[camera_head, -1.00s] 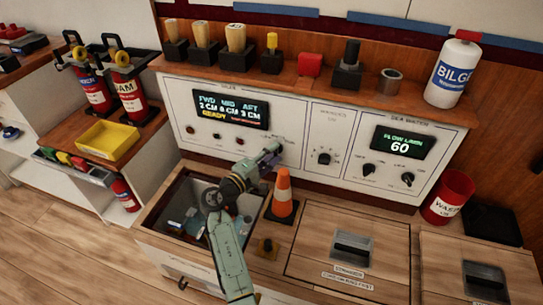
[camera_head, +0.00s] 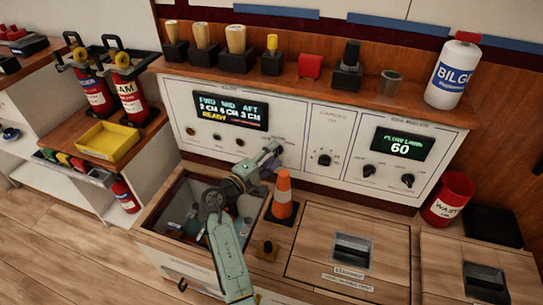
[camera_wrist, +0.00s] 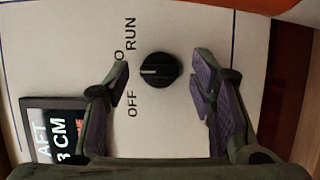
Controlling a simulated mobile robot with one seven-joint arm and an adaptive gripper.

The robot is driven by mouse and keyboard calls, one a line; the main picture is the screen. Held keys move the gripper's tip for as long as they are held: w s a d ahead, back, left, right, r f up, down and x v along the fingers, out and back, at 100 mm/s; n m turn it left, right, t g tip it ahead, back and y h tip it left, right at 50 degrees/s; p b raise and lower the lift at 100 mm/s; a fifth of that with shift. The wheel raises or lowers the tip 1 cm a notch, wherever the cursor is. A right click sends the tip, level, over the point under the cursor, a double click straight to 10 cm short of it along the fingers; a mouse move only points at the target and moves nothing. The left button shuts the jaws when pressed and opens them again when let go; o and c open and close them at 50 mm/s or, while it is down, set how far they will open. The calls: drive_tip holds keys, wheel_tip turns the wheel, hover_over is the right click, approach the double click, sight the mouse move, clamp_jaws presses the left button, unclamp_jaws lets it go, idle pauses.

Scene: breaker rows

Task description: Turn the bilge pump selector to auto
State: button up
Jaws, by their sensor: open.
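The bilge pump selector (camera_wrist: 160,72) is a round black knob on the white panel (camera_wrist: 175,30) in the wrist view. Its pale pointer mark runs to the left. Labels OFF and RUN stand to its left, and between them a label ending in "O" is mostly hidden by a finger. My gripper (camera_wrist: 158,76) is open, with one finger to each side of the knob and gaps visible on both sides. In the head view my gripper (camera_head: 272,154) is at the panel and covers the selector.
An orange cone (camera_head: 283,195) stands close to my arm. An open bin (camera_head: 180,205) lies below it. A display reading READY (camera_head: 230,110) is left of my gripper; other knobs (camera_head: 324,158) are to the right. A wooden ledge (camera_head: 300,92) overhangs the panel.

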drive_tip(key=shift+a, duration=0.1)
drive_tip(key=v, duration=1.2)
